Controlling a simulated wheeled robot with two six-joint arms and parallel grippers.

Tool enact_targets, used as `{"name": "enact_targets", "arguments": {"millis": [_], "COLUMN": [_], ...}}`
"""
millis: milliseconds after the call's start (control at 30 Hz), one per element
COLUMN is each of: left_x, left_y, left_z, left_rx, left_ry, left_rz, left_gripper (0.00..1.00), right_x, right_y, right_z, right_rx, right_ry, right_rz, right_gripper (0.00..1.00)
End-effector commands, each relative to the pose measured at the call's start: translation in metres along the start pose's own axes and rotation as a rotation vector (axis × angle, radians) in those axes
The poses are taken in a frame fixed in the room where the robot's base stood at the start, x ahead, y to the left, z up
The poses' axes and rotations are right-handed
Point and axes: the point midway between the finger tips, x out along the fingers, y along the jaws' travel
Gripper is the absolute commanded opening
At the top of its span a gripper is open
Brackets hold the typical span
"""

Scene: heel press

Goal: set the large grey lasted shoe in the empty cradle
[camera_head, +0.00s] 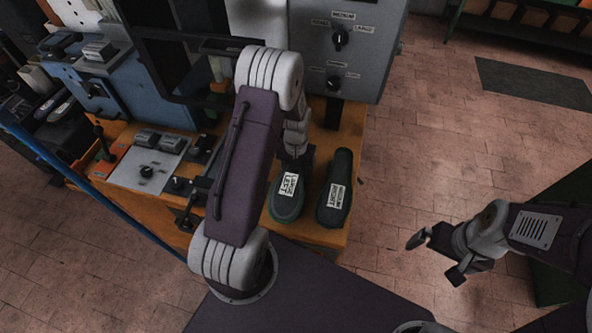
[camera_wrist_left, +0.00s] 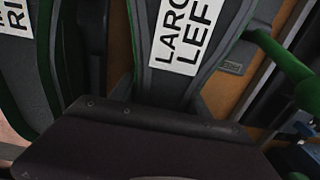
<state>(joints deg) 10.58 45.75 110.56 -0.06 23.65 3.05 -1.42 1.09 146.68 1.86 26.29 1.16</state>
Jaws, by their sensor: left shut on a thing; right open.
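The large shoe (camera_head: 287,205) is dark grey with a white label reading LARGE LEFT, on the orange bench right of my left forearm. My left gripper (camera_head: 297,160) reaches down to its far end and is shut on it. In the left wrist view the shoe (camera_wrist_left: 185,75) and its label fill the upper middle, against the gripper body; the fingertips are hidden. I cannot tell whether the shoe is lifted. My right gripper (camera_head: 436,259) is open and empty over the floor at the right. I cannot make out an empty cradle; my left arm covers part of the machine.
A dark shoe labelled MEDIUM RIGHT (camera_head: 336,190) lies close beside, to the right. A grey panel with knobs (camera_head: 345,55) rises behind. Levers and a control plate (camera_head: 148,168) are on the bench (camera_head: 325,236) at left.

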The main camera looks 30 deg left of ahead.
Motion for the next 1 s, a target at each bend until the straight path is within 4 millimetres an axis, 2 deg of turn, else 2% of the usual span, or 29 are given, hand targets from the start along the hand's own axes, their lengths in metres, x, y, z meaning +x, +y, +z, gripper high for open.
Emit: {"name": "enact_targets", "arguments": {"millis": [400, 433, 500, 833, 933, 1000], "left_x": [0.005, 0.005, 0.005, 0.004, -0.010, -0.026], "left_y": [0.000, 0.000, 0.000, 0.000, 0.000, 0.000], "left_z": [-0.001, -0.001, 0.000, 0.000, -0.001, -0.001], "left_rx": [0.000, 0.000, 0.000, 0.000, 0.000, 0.000], "left_ry": [0.001, 0.001, 0.001, 0.000, 0.004, 0.006], "left_rz": [0.000, 0.000, 0.000, 0.000, 0.000, 0.000], "left_gripper": [0.00, 0.63, 0.80, 0.80, 0.80, 0.80], "right_x": [0.004, 0.003, 0.003, 0.004, 0.007, 0.009], "right_y": [0.000, 0.000, 0.000, 0.000, 0.000, 0.000], "right_z": [0.000, 0.000, 0.000, 0.000, 0.001, 0.001], "right_rx": [0.000, 0.000, 0.000, 0.000, 0.000, 0.000], "right_ry": [0.000, 0.000, 0.000, 0.000, 0.000, 0.000], "right_rz": [0.000, 0.000, 0.000, 0.000, 0.000, 0.000], "right_gripper": [1.00, 1.00, 1.00, 1.00, 1.00, 1.00]}}
